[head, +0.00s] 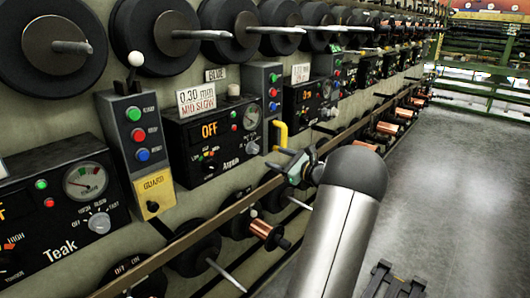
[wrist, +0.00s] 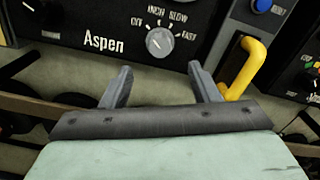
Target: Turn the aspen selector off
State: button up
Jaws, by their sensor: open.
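The Aspen panel (head: 215,128) is a black box on the wall; its display reads OFF in the head view. Its selector (wrist: 159,42) is a round pale grey knob right of the name Aspen, with INCH, SLOW and FAST around it; which mark it points to is too small to tell. The knob also shows in the head view (head: 252,148). My gripper (wrist: 160,67) is open and empty. In the wrist view its two fingers point at the panel, one on each side below the knob, apart from it. In the head view my gripper (head: 291,164) is in front of the panel's lower right.
A yellow handle (wrist: 245,68) stands close to the right finger. A brown rail (head: 190,238) runs below the panels. The Teak panel (head: 62,210) and a grey button box with a yellow guard (head: 154,187) are to the left. Open floor (head: 450,200) lies to the right.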

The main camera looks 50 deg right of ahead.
jog(key=s, duration=0.8)
jog(key=shift+a+p, duration=0.35)
jog(key=shift+w, duration=0.1)
